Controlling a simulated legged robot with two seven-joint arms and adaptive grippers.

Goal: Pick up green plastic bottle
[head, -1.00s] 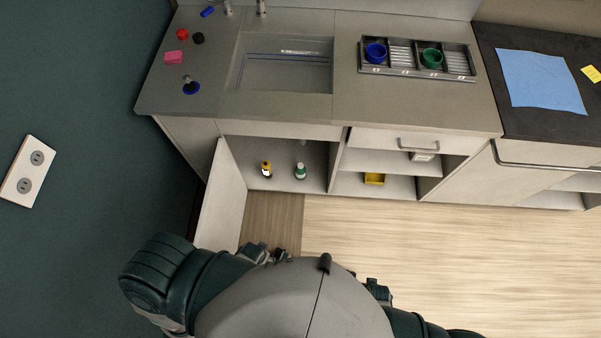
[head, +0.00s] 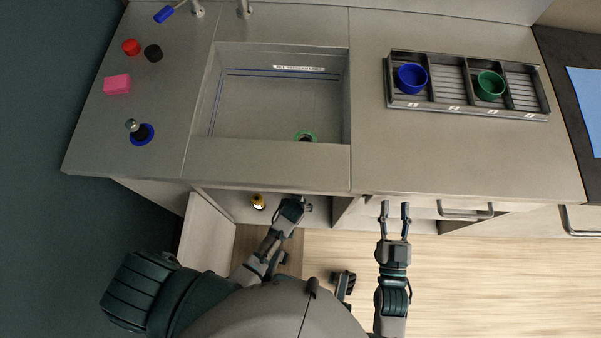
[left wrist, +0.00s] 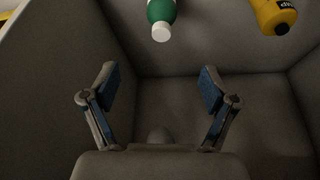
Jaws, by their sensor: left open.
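The green plastic bottle (left wrist: 161,14) with a white cap shows at the top of the left wrist view, its cap end toward the bottom of the picture. My left gripper (left wrist: 158,85) is open and empty, with the bottle beyond its fingers and apart from them. In the head view my left gripper (head: 298,208) is at the opening of the cabinet under the sink. The green bottle is hidden there. My right gripper (head: 395,208) is open and empty in front of the drawer to the right.
A yellow bottle (left wrist: 275,14) is beside the green one; it also shows in the head view (head: 259,202). The open cabinet door (head: 207,232) stands at the left. The counter edge lies above the cabinet opening. A sink (head: 275,105) is set in the counter.

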